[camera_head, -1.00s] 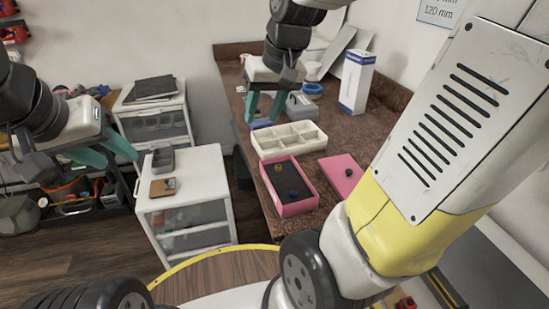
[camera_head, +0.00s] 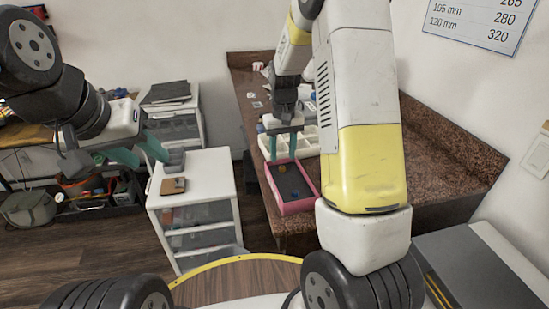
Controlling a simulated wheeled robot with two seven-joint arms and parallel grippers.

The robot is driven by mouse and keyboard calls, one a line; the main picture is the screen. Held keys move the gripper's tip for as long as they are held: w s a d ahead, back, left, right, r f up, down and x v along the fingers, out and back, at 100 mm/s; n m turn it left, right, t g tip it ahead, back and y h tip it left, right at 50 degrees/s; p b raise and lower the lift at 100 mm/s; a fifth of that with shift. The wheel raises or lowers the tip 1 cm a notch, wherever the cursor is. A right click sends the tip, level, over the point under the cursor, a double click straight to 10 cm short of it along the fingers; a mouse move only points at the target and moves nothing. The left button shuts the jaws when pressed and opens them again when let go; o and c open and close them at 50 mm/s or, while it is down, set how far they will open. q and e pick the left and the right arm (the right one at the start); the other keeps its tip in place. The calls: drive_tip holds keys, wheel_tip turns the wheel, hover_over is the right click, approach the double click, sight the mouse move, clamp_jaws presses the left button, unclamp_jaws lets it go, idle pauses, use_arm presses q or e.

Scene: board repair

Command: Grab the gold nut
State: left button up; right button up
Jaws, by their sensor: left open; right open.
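A small gold nut (camera_head: 282,169) lies inside the pink box (camera_head: 297,207), near its far end, on the dark lining. My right gripper (camera_head: 282,159) points down over the far end of the pink box, with its teal fingers spread and nothing seen between them. The nut shows just beyond and below the fingertips; I cannot tell the height gap. My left gripper (camera_head: 146,160) is open and empty, beside the white drawer cabinet at the left.
A dark blue nut (camera_head: 295,195) lies in the same box. A cream compartment tray (camera_head: 304,141) stands behind it, partly hidden by my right arm. A white drawer cabinet (camera_head: 205,205) with a grey bin (camera_head: 172,160) stands left of the brown counter (camera_head: 440,150).

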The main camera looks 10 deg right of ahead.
sight(283, 167)
wheel_tip(283, 167, down, 4)
drive_tip(key=shift+f, duration=0.15)
clamp_jaws()
idle(0.4)
